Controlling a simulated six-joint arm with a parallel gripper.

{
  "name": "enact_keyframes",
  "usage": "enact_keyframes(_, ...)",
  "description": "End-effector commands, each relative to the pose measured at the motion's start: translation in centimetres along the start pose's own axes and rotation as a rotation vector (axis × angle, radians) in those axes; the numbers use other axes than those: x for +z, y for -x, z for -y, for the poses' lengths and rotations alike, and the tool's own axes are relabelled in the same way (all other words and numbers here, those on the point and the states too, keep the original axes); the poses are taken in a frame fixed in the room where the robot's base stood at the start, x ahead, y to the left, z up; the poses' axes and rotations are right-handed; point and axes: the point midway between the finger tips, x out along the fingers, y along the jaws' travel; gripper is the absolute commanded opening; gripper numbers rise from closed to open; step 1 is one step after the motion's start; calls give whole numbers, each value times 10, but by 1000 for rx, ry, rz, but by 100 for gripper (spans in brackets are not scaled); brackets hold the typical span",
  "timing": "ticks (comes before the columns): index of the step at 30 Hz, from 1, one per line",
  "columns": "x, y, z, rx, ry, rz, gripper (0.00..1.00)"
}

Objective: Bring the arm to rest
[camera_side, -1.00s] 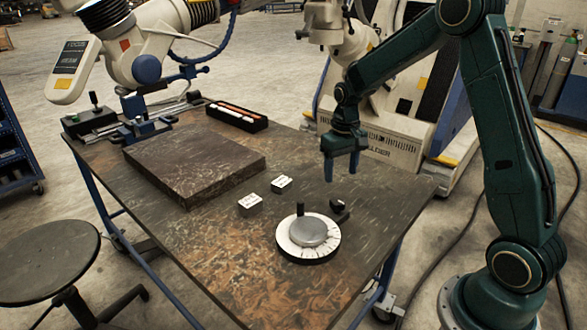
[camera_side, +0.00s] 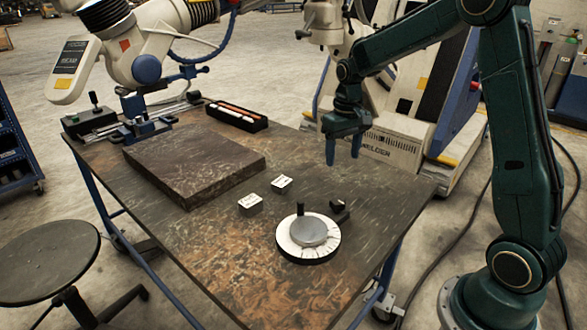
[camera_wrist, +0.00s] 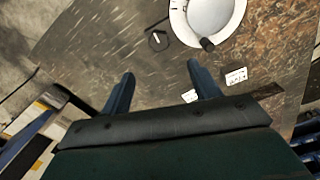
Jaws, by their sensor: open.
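My gripper (camera_side: 343,152) hangs above the far right part of the table (camera_side: 300,285), fingers pointing down. It is open and nothing is between its fingers. In the wrist view my gripper (camera_wrist: 160,88) shows two parted fingertips over bare table. The round dial (camera_side: 308,238) with a white marked rim and grey centre lies on the table below and to the left of my gripper. A small black knob piece (camera_side: 339,208) stands beside the dial. The dial also shows at the top of the wrist view (camera_wrist: 208,15).
Two small labelled blocks (camera_side: 250,204) (camera_side: 281,184) sit left of the dial. A dark stone slab (camera_side: 190,160), a black tray (camera_side: 237,115) with sticks and a control box (camera_side: 95,122) lie farther left and back. A stool (camera_side: 45,260) stands at left.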

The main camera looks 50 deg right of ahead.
Motion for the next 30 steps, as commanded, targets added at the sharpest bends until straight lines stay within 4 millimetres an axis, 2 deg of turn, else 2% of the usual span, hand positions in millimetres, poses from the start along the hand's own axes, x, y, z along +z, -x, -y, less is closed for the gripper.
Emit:
enact_keyframes(5,14,22,10,-1,24,-36,62)
enact_keyframes(11,44,54,25,-4,64,-94,62)
enact_keyframes(21,105,100,45,-16,138,-203,62)
enact_keyframes(30,163,122,55,-33,202,-298,62)
